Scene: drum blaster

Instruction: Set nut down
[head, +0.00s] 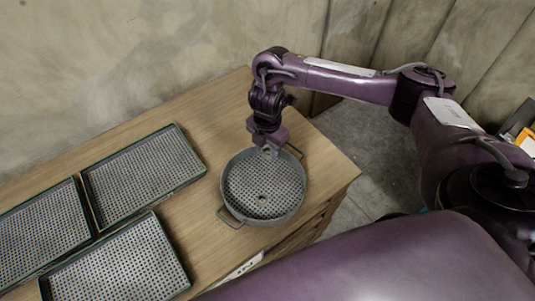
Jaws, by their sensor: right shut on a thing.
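My right gripper (270,152) reaches down over the far inner edge of a round grey perforated pan (246,212) with handles on its rim. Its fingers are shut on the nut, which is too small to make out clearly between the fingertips. The fingertips are close to the far part of the pan's floor; I cannot tell whether they touch it. A small dark spot (262,197) shows near the middle of the pan's floor; I cannot tell if it is a part or a hole. My left gripper is out of view.
The pan stands on a wooden cabinet top (205,212) near its right end. Three rectangular perforated trays, far (143,172), left (40,232) and near (120,265), lie to the left. Bare wood separates them from the pan. A wall stands behind.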

